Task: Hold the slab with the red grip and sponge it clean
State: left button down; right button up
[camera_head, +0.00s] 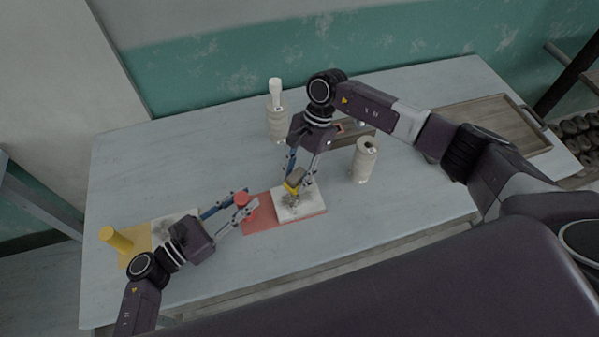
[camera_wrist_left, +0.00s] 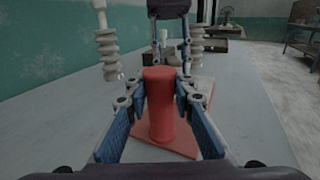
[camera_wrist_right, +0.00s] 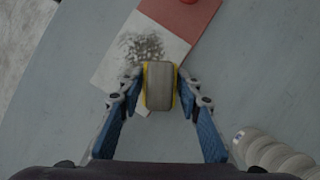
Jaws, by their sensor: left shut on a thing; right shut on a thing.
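The slab is a red board (camera_head: 262,224) with a white patch (camera_head: 314,207) on its right part, lying flat on the table. The white patch bears a dark speckled smudge, clear in the right wrist view (camera_wrist_right: 143,47). A red upright cylindrical grip (camera_wrist_left: 161,105) stands at the slab's left end. My left gripper (camera_head: 241,204) is shut around the grip. My right gripper (camera_head: 295,184) points down and is shut on a yellow and grey sponge (camera_wrist_right: 160,88). The sponge is over the white patch beside the smudge; I cannot tell whether it touches.
A yellow grip (camera_head: 117,240) stands on a yellow board at the left, partly behind my left arm. A ribbed pale post with a white top (camera_head: 276,108) and a ribbed pale spool (camera_head: 365,160) stand behind. A wooden tray (camera_head: 490,125) lies at the right.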

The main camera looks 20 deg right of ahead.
aim_at(292, 217)
jog(key=shift+s, duration=4.3)
jog(key=shift+s+a, duration=0.2)
jog(key=shift+a, duration=0.75)
jog(key=shift+w, duration=4.95)
jog(key=shift+w+a, duration=0.15)
jog(key=shift+a, duration=0.85)
jog(key=shift+s, duration=4.9)
jog(key=shift+s+r, duration=0.1)
jog(key=shift+s, duration=0.1)
notch_tip(292, 217, up, 8)
